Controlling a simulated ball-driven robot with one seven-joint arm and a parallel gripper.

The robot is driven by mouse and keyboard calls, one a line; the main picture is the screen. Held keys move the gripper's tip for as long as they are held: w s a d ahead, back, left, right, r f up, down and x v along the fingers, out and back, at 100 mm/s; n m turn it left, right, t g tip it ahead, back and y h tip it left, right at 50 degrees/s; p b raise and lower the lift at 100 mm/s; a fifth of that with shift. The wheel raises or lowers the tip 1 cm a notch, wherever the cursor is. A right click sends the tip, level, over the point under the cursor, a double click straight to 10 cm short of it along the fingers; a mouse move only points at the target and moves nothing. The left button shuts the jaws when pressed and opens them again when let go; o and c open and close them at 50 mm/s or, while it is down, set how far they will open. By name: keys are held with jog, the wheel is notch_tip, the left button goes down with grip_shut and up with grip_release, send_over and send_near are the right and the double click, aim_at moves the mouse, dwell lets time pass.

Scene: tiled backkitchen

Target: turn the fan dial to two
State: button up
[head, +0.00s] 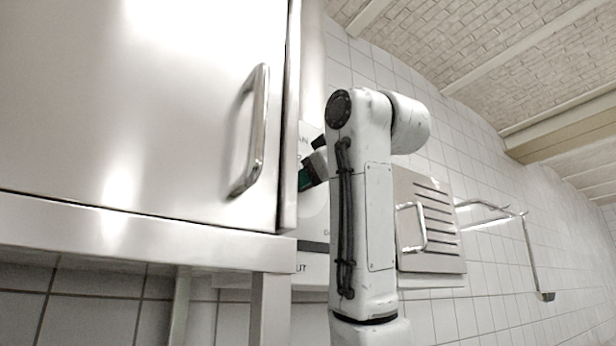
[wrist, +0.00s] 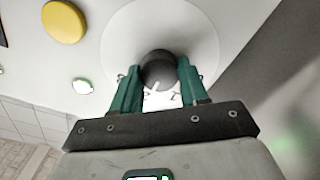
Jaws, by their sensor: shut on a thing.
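The fan dial (wrist: 158,70) is a dark round knob on a pale round plate (wrist: 200,30) in the wrist view. My gripper (wrist: 158,88) has its two green fingers on either side of the knob and is shut on it. The knob's pointer and the dial's numbers cannot be read here. In the head view my gripper (head: 307,178) shows only in part, beside a white panel (head: 314,265). My own arm and the metal cabinet hide the dial there.
A steel cabinet door (head: 130,100) with a bar handle (head: 254,130) stands close at left in the head view. A slatted metal panel (head: 430,225) and a wall rail (head: 500,210) are at right. A yellow button (wrist: 64,21) and a small pale green-edged button (wrist: 82,86) sit left of the dial.

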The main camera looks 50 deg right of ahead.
jog(key=o, duration=1.1)
jog(key=shift+c, duration=0.2)
jog(key=b+v, duration=0.7)
jog(key=v, duration=0.3)
jog(key=shift+s, duration=0.4)
jog(key=shift+a, duration=0.1)
